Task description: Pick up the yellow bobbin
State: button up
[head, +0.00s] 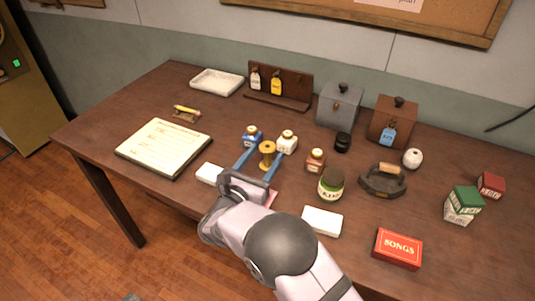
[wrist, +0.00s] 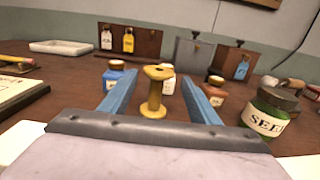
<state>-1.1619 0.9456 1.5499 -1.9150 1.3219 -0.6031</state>
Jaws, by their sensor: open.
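The yellow bobbin (head: 267,154) stands upright on the brown table in the head view. It also shows in the wrist view (wrist: 155,92), upright and centred between the two blue fingers. My gripper (head: 263,150) is open, with one finger on each side of the bobbin. In the wrist view, gaps show between the bobbin and both fingers of my gripper (wrist: 160,88). The bobbin's whole height is visible in the wrist view.
A brown bottle (head: 315,160) and a green jar (head: 331,184) are to the right. An open notebook (head: 163,147) lies left.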

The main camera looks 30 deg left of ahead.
jog(key=shift+w, duration=0.5)
jog(key=c, duration=1)
